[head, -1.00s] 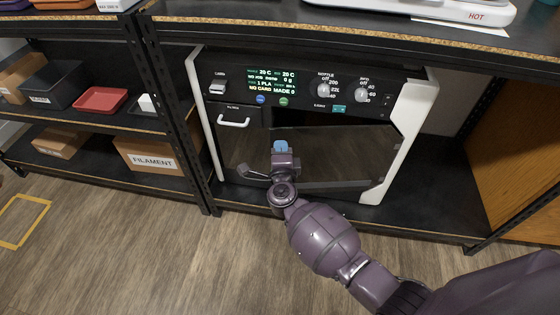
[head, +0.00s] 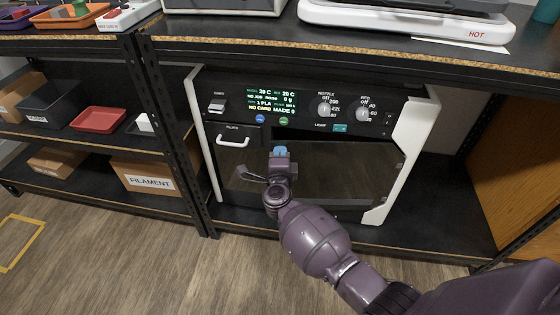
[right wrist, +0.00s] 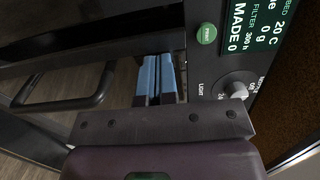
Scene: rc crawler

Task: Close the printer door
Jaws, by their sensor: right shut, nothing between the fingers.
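The printer (head: 410,140) is a black box with white side frames on the rack's middle bay. Its dark glass door (head: 345,172) covers the lower front; a dark gap shows between its top edge and the control panel. How far the door stands open is hard to tell. My right gripper (head: 280,151), with blue fingertips, is shut and empty in front of the door's upper left part. In the right wrist view the blue fingers (right wrist: 156,80) lie together near the panel, with a dark bar handle (right wrist: 72,104) at left. Contact with the door cannot be told. My left gripper is not in view.
The control panel (head: 300,108) has a screen, knobs and buttons. A rack post (head: 178,130) stands at left, beside a filament box (head: 150,176). The floor in front is clear.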

